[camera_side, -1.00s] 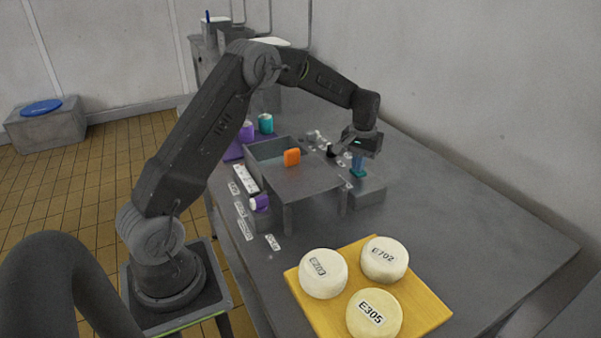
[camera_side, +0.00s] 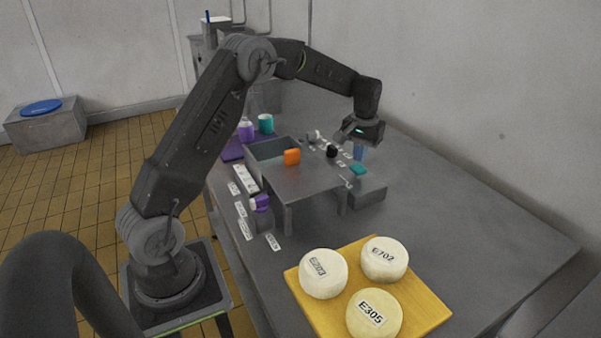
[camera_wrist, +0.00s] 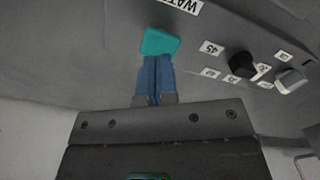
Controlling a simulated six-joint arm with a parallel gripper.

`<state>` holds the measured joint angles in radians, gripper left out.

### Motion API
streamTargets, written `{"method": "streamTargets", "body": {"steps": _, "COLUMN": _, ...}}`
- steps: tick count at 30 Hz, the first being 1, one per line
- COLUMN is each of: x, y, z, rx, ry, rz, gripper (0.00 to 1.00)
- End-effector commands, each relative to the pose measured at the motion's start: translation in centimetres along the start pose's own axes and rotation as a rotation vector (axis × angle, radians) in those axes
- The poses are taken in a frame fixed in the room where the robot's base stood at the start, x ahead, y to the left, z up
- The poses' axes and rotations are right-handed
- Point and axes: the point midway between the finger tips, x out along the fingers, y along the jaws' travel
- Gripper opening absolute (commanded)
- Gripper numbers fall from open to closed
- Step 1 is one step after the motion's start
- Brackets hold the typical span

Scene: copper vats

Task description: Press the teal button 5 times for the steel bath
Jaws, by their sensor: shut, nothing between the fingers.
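The teal button (camera_side: 358,170) sits on a grey box at the right end of the steel bath (camera_side: 305,180). My gripper (camera_side: 359,153) is above the button in the side view, with a small gap between the blue fingertips and the button. In the wrist view the two blue fingers (camera_wrist: 155,78) are together with nothing between them.
A black knob (camera_wrist: 237,66) and a grey knob (camera_wrist: 290,80) stand near the button among white labels. An orange block (camera_side: 292,157) is on the bath. A yellow board (camera_side: 430,312) with three white cheeses lies in front. The table's right side is clear.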

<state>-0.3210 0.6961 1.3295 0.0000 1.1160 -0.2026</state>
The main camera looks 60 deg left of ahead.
Motion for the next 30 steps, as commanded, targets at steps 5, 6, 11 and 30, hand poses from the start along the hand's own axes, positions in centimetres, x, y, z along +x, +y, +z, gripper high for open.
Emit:
{"method": "streamTargets", "body": {"steps": 5, "x": 0.0, "y": 0.0, "z": 0.0, "rx": 0.000, "ry": 0.000, "rz": 0.000, "gripper": 0.00}}
{"method": "streamTargets", "body": {"steps": 6, "x": 0.1, "y": 0.0, "z": 0.0, "rx": 0.000, "ry": 0.000, "rz": 0.000, "gripper": 0.00}}
{"method": "streamTargets", "body": {"steps": 11, "x": 0.6, "y": 0.0, "z": 0.0, "rx": 0.000, "ry": -0.001, "rz": 0.000, "gripper": 0.00}}
{"method": "streamTargets", "body": {"steps": 30, "x": 2.7, "y": 0.0, "z": 0.0, "rx": 0.000, "ry": -0.001, "rz": 0.000, "gripper": 0.00}}
